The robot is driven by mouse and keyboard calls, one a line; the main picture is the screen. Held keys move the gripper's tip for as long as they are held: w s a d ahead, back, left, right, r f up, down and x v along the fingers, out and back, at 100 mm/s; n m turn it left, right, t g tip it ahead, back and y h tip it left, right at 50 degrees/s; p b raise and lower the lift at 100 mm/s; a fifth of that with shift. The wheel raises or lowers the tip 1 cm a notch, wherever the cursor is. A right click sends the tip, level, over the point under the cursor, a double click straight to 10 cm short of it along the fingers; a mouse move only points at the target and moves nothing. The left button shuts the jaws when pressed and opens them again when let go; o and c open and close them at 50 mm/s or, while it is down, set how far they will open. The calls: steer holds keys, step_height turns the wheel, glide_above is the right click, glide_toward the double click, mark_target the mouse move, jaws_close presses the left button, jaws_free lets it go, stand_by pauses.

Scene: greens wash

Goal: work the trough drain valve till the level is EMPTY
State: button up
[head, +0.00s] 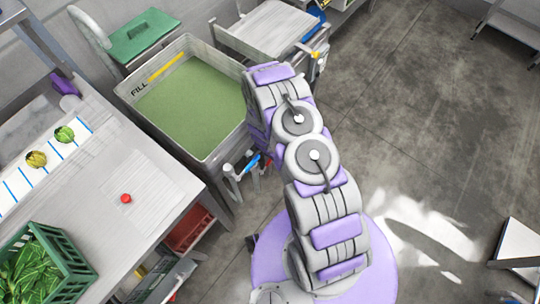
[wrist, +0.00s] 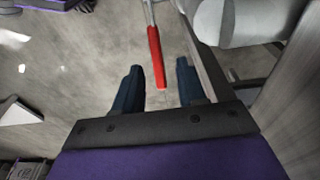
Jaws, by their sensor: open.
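The trough (head: 118,92) is a grey tub with greenish water (head: 195,105) in it. A yellow line with the word FILL (head: 167,66) marks its inner wall, and the water surface lies below that line. In the wrist view, a red lever handle (wrist: 156,58) on a metal stem points down between the fingertips of my gripper (wrist: 160,75). My gripper is open, with visible gaps on both sides of the handle.
A counter (head: 95,195) with a red button (head: 126,198) stands at the left. A green crate (head: 78,262) of leaves sits on it. A cart (head: 235,45) stands behind the trough. The floor (head: 420,100) at the right is mostly clear.

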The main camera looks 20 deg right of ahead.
step_height(320, 180, up, 14)
steer(key=s+a+p, duration=0.1)
steer(key=a+p, duration=0.1)
steer(key=p, duration=0.1)
steer(key=shift+r+p, duration=0.25)
steer(key=shift+p, duration=0.05)
